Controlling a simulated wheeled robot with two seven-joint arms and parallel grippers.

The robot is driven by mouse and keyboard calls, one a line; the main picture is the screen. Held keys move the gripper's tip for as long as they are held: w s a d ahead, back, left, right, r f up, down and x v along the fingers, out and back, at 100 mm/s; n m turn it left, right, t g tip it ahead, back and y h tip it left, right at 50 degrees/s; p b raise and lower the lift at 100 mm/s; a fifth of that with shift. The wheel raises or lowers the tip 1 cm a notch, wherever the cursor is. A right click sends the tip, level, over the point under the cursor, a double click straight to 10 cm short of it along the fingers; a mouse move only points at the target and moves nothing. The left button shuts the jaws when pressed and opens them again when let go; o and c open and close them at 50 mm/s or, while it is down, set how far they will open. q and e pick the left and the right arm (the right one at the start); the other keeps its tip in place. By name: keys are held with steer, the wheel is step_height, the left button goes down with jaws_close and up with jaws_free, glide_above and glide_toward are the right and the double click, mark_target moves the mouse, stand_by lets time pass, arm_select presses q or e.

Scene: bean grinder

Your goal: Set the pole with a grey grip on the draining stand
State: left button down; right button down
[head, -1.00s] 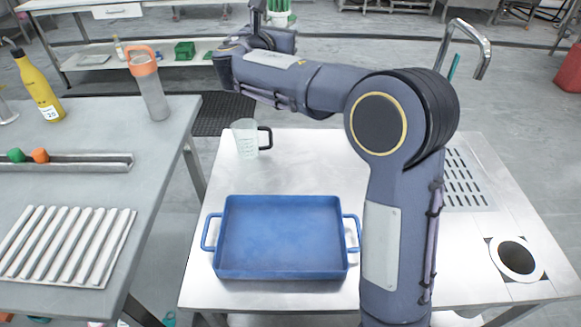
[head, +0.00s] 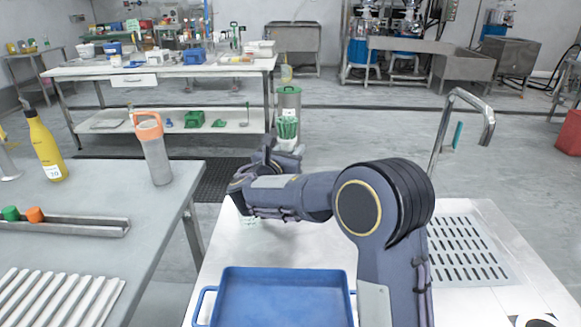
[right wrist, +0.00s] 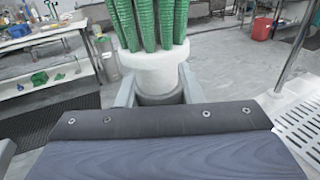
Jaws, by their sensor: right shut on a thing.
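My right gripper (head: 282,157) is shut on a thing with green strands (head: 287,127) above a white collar. In the right wrist view, my right gripper's fingers (right wrist: 158,92) close on its grey lower part (right wrist: 160,99), below the white collar (right wrist: 155,72). The held thing looks roughly upright, and its lower end is hidden. My right forearm reaches over the far end of the steel table. A perforated draining panel (head: 458,250) is set in that table at the right. I cannot tell whether it is the draining stand. My left gripper is not in view.
A blue tray (head: 285,295) stands at the table's front. A clear beaker (head: 249,222) is mostly behind my forearm. A tall hooked metal tap (head: 440,140) rises near the panel. The left table holds an orange-capped bottle (head: 155,155), a yellow bottle (head: 44,148) and a ribbed white mat (head: 55,300).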

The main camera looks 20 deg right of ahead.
steer(key=shift+f, duration=2)
steer(key=shift+f+b, duration=0.1)
steer(key=shift+b, duration=0.25)
steer(key=shift+f, duration=0.15)
steer(key=c, duration=1)
jaws_free()
steer(key=v, duration=1.2)
steer(key=shift+p, duration=0.35)
